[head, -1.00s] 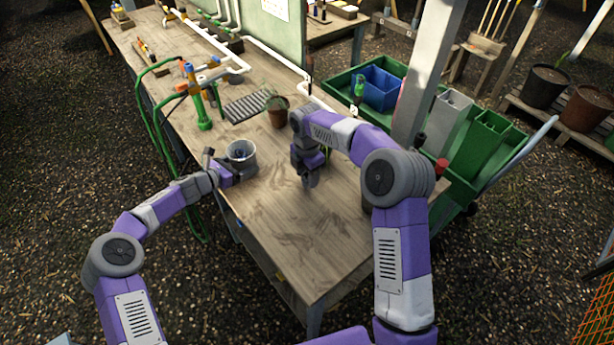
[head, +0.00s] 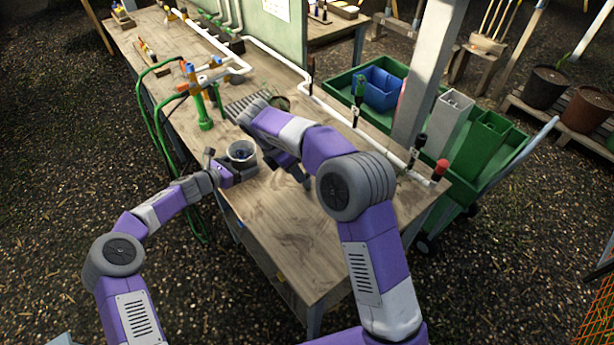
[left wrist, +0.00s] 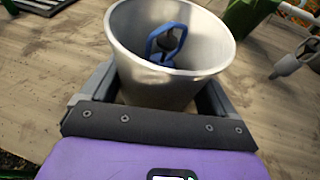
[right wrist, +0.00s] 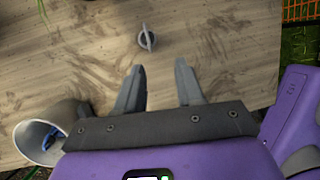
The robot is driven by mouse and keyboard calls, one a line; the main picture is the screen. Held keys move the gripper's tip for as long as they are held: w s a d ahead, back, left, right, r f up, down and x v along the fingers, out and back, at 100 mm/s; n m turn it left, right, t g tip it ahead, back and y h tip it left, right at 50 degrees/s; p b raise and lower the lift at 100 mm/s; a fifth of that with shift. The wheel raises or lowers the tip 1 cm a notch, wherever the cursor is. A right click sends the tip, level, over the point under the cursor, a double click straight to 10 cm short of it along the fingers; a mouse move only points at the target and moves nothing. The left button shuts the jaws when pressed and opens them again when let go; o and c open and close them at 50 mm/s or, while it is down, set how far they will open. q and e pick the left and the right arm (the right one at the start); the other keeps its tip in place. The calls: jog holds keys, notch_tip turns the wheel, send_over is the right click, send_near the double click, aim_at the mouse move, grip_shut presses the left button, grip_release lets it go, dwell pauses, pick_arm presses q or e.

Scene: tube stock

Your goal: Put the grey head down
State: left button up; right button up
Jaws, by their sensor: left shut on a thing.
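A small round grey head (right wrist: 147,40) with a raised fin lies on the wooden table in the right wrist view, beyond my fingertips and apart from them. My right gripper (right wrist: 159,82) is open and empty, pointing at the table. In the head view its arm hides the table around it. My left gripper (head: 236,172) is shut on a metal cup (left wrist: 120,45), which also shows in the head view (head: 242,150). The cup is tilted in the left wrist view, and a blue part (left wrist: 167,42) sits inside it.
The near part of the wooden table (head: 300,262) is clear. A green cart (head: 480,170) with bins stands beyond.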

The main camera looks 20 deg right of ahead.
aim_at(307, 175)
jog(key=s+a+t+h, duration=0.3)
jog(key=a+t+h, duration=0.2)
jog(key=h, duration=0.3)
jog(key=shift+t, duration=0.3)
jog(key=x, duration=1.1)
jog(key=shift+w+f, duration=0.45)
jog(key=shift+f, duration=0.05)
grip_shut()
